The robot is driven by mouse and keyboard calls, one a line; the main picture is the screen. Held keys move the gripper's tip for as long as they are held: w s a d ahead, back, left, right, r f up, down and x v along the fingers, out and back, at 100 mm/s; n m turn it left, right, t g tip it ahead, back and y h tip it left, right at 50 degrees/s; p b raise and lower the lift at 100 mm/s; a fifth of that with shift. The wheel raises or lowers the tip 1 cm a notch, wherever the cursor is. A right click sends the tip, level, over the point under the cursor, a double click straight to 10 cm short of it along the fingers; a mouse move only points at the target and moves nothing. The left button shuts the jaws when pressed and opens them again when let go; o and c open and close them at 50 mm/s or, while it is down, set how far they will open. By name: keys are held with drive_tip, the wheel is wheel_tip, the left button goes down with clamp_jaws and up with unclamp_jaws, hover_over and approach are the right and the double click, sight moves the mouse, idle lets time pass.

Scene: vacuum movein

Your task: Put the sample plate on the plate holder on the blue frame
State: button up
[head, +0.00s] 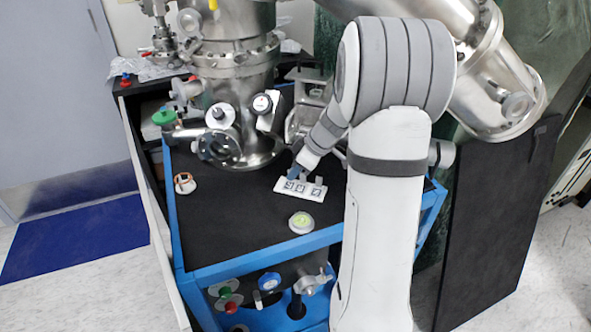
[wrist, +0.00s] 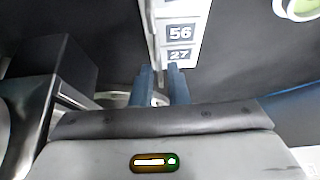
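A white plate holder with black-and-white number tags (head: 300,189) lies on the black top of the blue frame (head: 210,272); its tagged face also shows in the wrist view (wrist: 180,45). Small grey upright pieces (head: 319,180) stand along its back edge; I cannot tell whether one is the sample plate. My gripper (head: 295,172) is at the holder's left end, its blue fingers pointing down. In the wrist view the fingers (wrist: 160,72) are a little apart beside the holder's edge. A small pale piece (wrist: 159,99) shows between them; whether they grip it is unclear.
A round dish with a yellow-green centre (head: 301,222) sits in front of the holder. A small ring-shaped item (head: 185,183) is at the left. A steel chamber (head: 235,90) with ports rises behind. The black top between ring and holder is clear.

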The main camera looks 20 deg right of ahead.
drive_tip(key=shift+o, duration=1.1)
drive_tip(key=v, duration=0.7)
drive_tip(key=s+a+m+g+h, duration=0.1)
drive_tip(key=s+a+m, duration=0.3)
drive_tip(key=s, duration=0.7)
drive_tip(key=s+a+r+m+g+h, duration=0.1)
drive_tip(key=s+a+m+h, duration=0.2)
drive_tip(key=s+a, duration=0.6)
drive_tip(key=s+m, duration=0.2)
drive_tip(key=shift+a+m, duration=0.25)
drive_tip(key=shift+m, duration=0.05)
drive_tip(key=shift+w, duration=0.1)
